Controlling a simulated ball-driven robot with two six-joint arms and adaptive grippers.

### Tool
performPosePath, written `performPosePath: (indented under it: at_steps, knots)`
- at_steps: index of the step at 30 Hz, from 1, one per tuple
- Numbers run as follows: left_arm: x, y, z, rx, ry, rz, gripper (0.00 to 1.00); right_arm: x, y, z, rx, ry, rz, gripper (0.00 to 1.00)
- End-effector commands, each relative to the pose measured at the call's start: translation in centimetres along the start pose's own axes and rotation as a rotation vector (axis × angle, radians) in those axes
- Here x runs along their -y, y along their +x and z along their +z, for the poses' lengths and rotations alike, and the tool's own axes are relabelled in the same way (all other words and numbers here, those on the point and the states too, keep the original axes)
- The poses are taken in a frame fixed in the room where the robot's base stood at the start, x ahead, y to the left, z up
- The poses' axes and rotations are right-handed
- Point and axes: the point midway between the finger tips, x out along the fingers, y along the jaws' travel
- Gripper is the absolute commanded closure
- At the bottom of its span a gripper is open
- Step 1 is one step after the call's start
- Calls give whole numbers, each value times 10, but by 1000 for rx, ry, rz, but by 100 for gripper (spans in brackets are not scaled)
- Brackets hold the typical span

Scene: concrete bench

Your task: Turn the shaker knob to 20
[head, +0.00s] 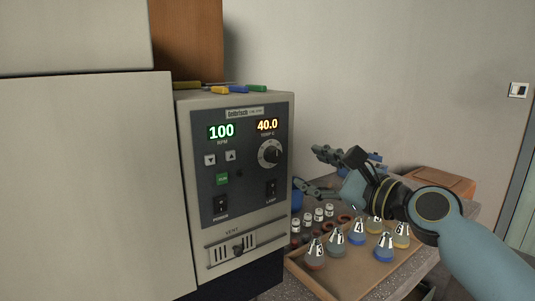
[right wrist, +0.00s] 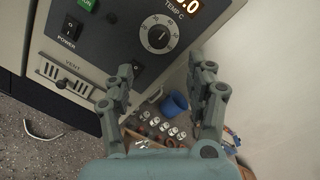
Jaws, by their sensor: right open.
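The shaker (head: 240,180) is a beige cabinet with a dark control panel. The green RPM display (head: 221,131) reads 100. In the right wrist view the knob (right wrist: 158,35) has a numbered dial and lies just beyond the fingertips, roughly centred between them. My right gripper (head: 308,167) is open and empty, to the right of the panel, with its fingers pointing toward it. Its two spread fingers also show in the right wrist view (right wrist: 160,66). My left gripper is out of view.
A tray (head: 318,286) with several labelled flasks (head: 357,231) and small vials stands right of the shaker, below my right arm. A blue cup (right wrist: 174,103) stands near the panel's side. Coloured markers (head: 219,90) lie on top of the shaker.

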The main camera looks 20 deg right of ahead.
Motion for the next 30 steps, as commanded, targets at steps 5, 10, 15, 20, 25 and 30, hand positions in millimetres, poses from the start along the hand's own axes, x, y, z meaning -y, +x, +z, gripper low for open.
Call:
performPosePath:
  at_steps: [5, 10, 15, 20, 25, 30]
  knots:
    - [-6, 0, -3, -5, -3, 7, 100, 0, 31, 0, 2, 4, -3, 44]
    - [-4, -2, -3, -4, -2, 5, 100, -1, 66, -1, 0, 3, -2, 44]
    - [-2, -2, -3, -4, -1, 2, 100, -2, 90, -2, -2, 2, -1, 44]
    - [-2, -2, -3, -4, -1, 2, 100, -2, 101, -2, -2, -1, 0, 44]
    - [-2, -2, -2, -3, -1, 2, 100, -2, 102, -2, -2, -1, 0, 44]
    - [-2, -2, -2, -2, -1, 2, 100, -2, 102, -2, -3, -1, 0, 53]
